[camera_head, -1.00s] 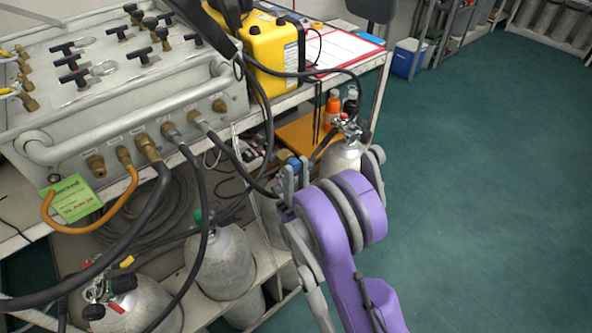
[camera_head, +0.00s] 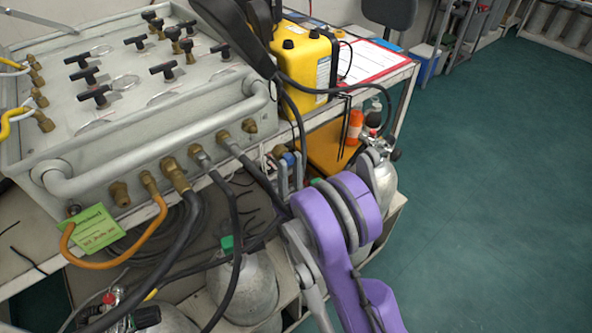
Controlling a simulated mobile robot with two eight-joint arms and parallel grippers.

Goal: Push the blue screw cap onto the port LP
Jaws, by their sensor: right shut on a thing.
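The blue screw cap (camera_head: 290,159) shows as a small patch between the fingertips of my right gripper (camera_head: 290,172), which is shut on it; the fingers hide most of the cap. The grey panel box (camera_head: 150,150) has a row of brass ports along its front. A bare brass port (camera_head: 250,126) is at the right end, and another bare one (camera_head: 120,194) is at the left end. The labels are too small to read, so I cannot tell which is LP. The gripper and cap are apart from the panel, right of and lower than the right-end port. My left gripper is not in view.
Black hoses (camera_head: 236,215) and an orange hose (camera_head: 105,262) hang from the middle ports. A tubular rail (camera_head: 165,148) runs before the panel. A yellow case (camera_head: 305,65) stands behind. Gas cylinders (camera_head: 243,285) stand below. The green floor at right is clear.

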